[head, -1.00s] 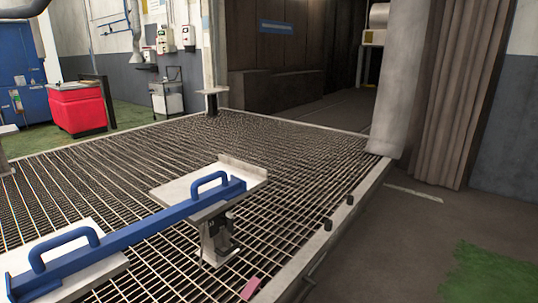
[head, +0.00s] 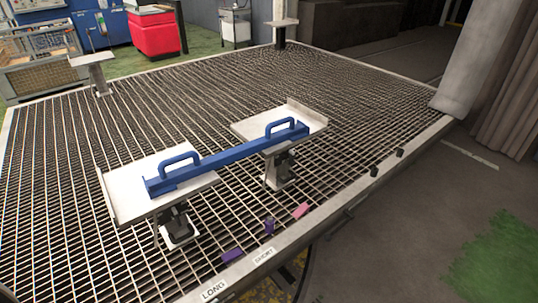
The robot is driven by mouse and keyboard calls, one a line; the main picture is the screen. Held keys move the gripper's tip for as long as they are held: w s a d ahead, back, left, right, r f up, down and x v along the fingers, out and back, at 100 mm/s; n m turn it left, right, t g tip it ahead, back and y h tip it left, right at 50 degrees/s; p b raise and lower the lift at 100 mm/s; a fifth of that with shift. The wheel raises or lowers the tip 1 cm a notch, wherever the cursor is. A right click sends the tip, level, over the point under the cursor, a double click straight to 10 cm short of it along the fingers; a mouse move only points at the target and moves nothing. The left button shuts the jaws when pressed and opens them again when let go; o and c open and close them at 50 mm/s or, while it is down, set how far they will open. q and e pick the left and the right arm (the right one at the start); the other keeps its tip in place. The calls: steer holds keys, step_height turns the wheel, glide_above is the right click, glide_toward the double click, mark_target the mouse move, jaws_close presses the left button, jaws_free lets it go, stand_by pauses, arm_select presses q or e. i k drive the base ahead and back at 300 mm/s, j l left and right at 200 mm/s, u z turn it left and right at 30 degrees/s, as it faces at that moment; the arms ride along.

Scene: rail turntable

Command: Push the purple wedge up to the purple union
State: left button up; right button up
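A flat purple piece (head: 232,256), which looks like the purple wedge, lies on the grating near its front edge, by the "LONG" label. A small upright purple piece (head: 269,226), which looks like the purple union, stands up and to the right of it. The two are apart, with bare grating between them. Both are small in the head view, so their exact shapes are hard to tell. Neither of my grippers is in view.
A pink block (head: 300,211) lies just right of the upright purple piece. A blue bar with two handles (head: 230,157) spans two metal stands behind. "LONG" (head: 214,291) and "SHORT" (head: 263,258) labels sit on the grating's pale edge (head: 325,220). Black knobs (head: 374,171) stand farther right.

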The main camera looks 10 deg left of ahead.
mark_target(228, 257)
steer(key=u, duration=0.85)
